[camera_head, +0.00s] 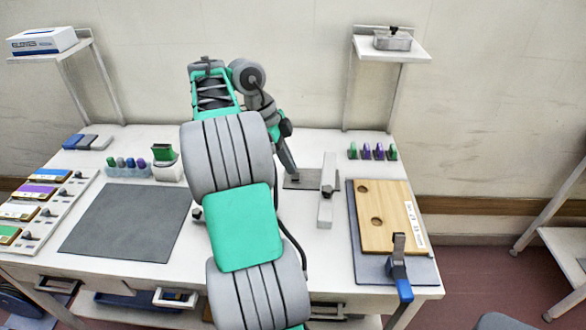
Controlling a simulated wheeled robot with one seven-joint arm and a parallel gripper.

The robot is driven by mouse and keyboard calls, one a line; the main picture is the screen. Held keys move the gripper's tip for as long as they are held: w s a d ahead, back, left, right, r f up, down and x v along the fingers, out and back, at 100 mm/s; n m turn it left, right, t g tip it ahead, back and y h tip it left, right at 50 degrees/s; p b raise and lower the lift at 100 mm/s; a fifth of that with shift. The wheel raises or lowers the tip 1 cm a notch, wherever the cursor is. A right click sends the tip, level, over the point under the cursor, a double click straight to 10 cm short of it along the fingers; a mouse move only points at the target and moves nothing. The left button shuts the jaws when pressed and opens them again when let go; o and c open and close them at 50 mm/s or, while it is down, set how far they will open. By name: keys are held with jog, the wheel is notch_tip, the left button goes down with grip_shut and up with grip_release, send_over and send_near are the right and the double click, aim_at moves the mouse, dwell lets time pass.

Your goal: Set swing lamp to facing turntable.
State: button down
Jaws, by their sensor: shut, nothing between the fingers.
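My arm rises through the middle of the view and bends down behind itself. My gripper (291,176) is at its far end, low over the table beside a small dark plate, shut and empty. A pale long bar (328,192) with a small dark knob stands just right of the gripper, with a small gap in the picture. It may be the swing lamp; I cannot tell for sure, nor which way it faces. I cannot make out a turntable; my arm hides the table's middle.
A dark grey mat (128,222) lies left on the white table (320,262). A wooden board (386,205) with holes and a blue-handled clamp (400,270) are at right. Small bottles (128,163) and colored clips (372,152) stand at the back. Two shelves (402,47) rise behind.

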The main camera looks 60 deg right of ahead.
aim_at(323, 196)
jog(key=s+d+f+b, duration=0.2)
jog(key=s+f+b, duration=0.2)
jog(key=s+f, duration=0.2)
jog(key=shift+d+f, duration=0.15)
jog(key=shift+d, duration=0.1)
jog(key=shift+s+d+f+n+b, duration=0.15)
jog(key=shift+s+n+b, duration=0.15)
jog(key=shift+s+b, duration=0.3)
jog(key=shift+s, duration=0.15)
